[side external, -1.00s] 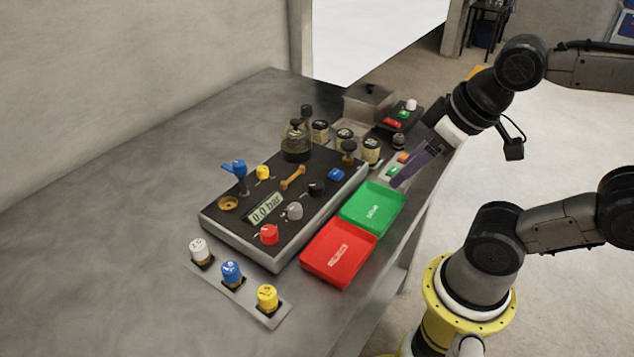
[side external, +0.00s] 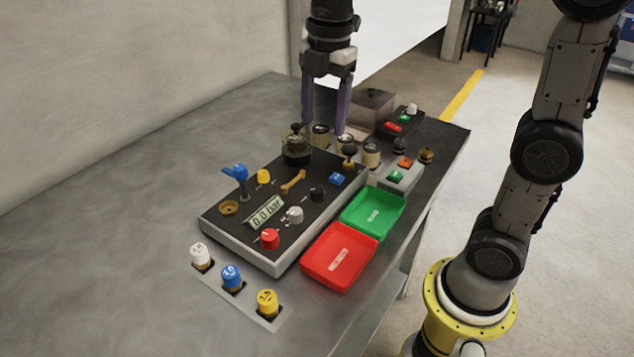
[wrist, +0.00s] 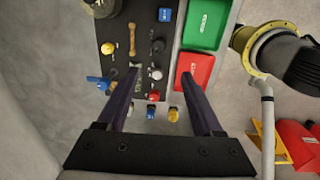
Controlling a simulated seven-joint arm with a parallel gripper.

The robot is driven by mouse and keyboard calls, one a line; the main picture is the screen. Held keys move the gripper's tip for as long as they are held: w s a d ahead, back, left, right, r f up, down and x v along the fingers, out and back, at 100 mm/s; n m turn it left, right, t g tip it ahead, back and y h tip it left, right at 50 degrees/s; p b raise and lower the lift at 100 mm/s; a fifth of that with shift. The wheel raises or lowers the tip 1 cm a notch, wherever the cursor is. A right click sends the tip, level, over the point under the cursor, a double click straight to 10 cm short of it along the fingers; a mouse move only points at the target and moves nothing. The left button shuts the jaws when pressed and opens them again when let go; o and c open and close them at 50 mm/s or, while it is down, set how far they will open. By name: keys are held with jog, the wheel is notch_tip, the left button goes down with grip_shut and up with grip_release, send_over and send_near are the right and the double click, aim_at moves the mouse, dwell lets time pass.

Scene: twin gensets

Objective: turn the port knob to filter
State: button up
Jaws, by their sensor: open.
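A dark panel box (side external: 229,224) carries several knobs; I cannot tell which is the port knob, and no "filter" mark is readable. They include a yellow knob (side external: 264,176), a red knob (side external: 270,238), a grey knob (side external: 295,214) and a black knob (side external: 317,193). The grey knob (wrist: 155,74) and red knob (wrist: 154,95) also show between the fingers in the wrist view. My gripper (side external: 324,126) points down, open and empty, above the far part of the panel. It touches no knob that I can see.
A blue lever (side external: 236,171) and a glass jar (side external: 296,147) stand up from the panel. A green tray (side external: 374,212) and a red tray (side external: 340,256) lie along its right side. Capped posts stand at the near end. The table's left side is clear.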

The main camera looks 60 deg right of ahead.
aim_at(317, 189)
jog(key=shift+g, duration=0.3)
jog(key=f, duration=0.5)
jog(key=w+f, duration=0.1)
jog(key=f, duration=1)
jog(key=shift+w, duration=0.15)
grip_shut()
